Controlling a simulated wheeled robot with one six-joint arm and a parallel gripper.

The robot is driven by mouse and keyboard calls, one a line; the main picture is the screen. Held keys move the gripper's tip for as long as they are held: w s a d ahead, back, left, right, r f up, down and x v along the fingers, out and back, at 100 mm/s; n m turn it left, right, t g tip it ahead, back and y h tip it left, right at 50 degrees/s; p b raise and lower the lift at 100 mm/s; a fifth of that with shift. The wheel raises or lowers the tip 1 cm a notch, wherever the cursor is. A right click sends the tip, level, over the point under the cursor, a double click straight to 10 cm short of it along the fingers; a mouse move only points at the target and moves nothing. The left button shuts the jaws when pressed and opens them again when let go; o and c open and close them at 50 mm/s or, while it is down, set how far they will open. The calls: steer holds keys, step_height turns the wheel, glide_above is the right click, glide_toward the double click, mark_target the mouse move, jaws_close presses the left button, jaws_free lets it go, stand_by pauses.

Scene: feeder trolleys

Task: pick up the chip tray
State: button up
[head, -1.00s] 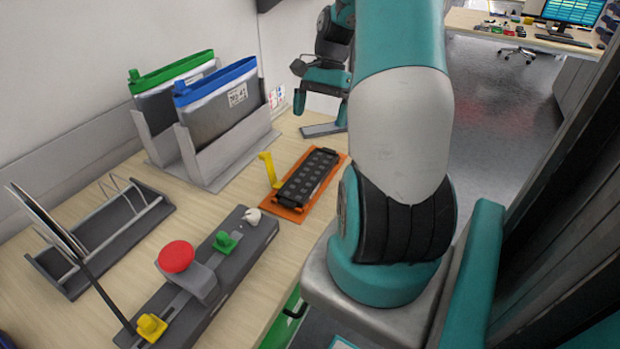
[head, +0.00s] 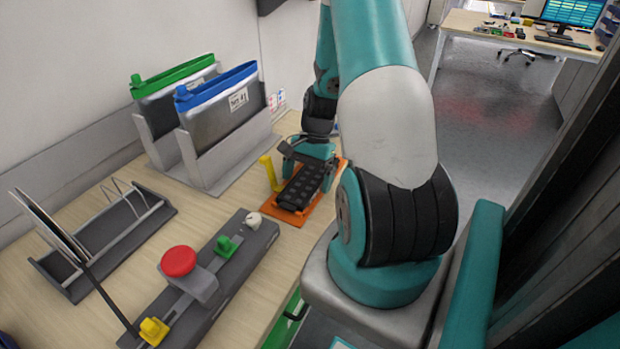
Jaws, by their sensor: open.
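The chip tray (head: 299,189) is a long black tray with rows of pockets. It lies on an orange base plate (head: 284,214) on the wooden bench, with a yellow upright bracket (head: 268,172) at its left side. My gripper (head: 305,165) is above the far part of the tray, pointing down. It is open, and its body hides the tray's far end. I cannot tell whether the fingers touch the tray.
Two bags with green (head: 174,75) and blue (head: 216,84) tops stand in grey holders (head: 205,165) left of the tray.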

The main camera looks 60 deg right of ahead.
mark_target(307, 181)
steer(key=shift+f, duration=0.15)
steer(key=shift+c, duration=0.2)
steer(key=c, duration=1)
step_height(307, 181, up, 20)
steer(key=shift+r+p, duration=0.15)
steer(key=shift+p, duration=0.15)
